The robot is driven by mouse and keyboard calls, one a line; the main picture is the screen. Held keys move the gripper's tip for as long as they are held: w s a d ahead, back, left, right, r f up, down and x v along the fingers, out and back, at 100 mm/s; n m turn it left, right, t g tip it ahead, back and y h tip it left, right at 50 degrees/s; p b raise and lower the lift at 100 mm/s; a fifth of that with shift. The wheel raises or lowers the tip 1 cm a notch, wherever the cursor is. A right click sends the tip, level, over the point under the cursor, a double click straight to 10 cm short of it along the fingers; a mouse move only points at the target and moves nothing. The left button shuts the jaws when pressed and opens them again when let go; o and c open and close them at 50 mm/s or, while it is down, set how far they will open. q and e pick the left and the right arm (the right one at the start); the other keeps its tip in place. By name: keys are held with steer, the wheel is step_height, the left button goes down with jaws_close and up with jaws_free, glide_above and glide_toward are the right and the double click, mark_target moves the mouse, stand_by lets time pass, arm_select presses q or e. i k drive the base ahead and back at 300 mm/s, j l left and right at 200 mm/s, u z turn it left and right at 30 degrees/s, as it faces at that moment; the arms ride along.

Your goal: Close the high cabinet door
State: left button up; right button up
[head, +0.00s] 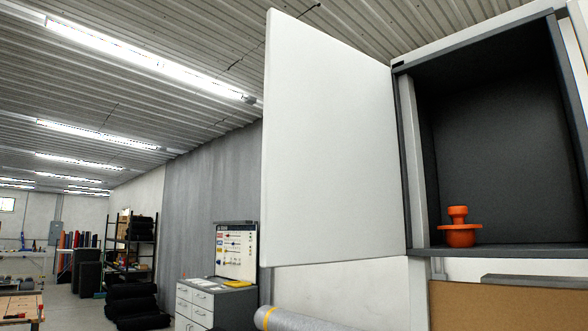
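The high cabinet (406,160) is on the right of the head view, with a dark grey interior. Its white door (335,140) stands wide open, hinged at the cabinet's left side and swung out to the left. An orange flanged part (459,232) stands upright on the cabinet floor, near the left inside. Neither of my grippers shows in the head view.
Below the door lies a grey roll with a yellow band (310,318). A drawer unit (205,300) stands left of it, with a tool board (236,250) behind. A brown panel (505,306) is under the cabinet. Shelving (130,245) and an open aisle are further left.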

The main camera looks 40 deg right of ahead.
mark_target(332, 192)
steer(key=i+z, duration=0.2)
steer(key=i, duration=0.3)
steer(key=i+j+z, duration=0.15)
steer(key=i, duration=0.35)
steer(key=i+j+z, duration=0.2)
steer(key=i, duration=0.3)
steer(key=z, duration=2.15)
steer(key=j+z, duration=0.1)
steer(key=z, duration=0.25)
steer(key=j+z, duration=0.1)
steer(key=z, duration=0.6)
steer(key=i+j, duration=0.05)
steer(key=j, duration=0.05)
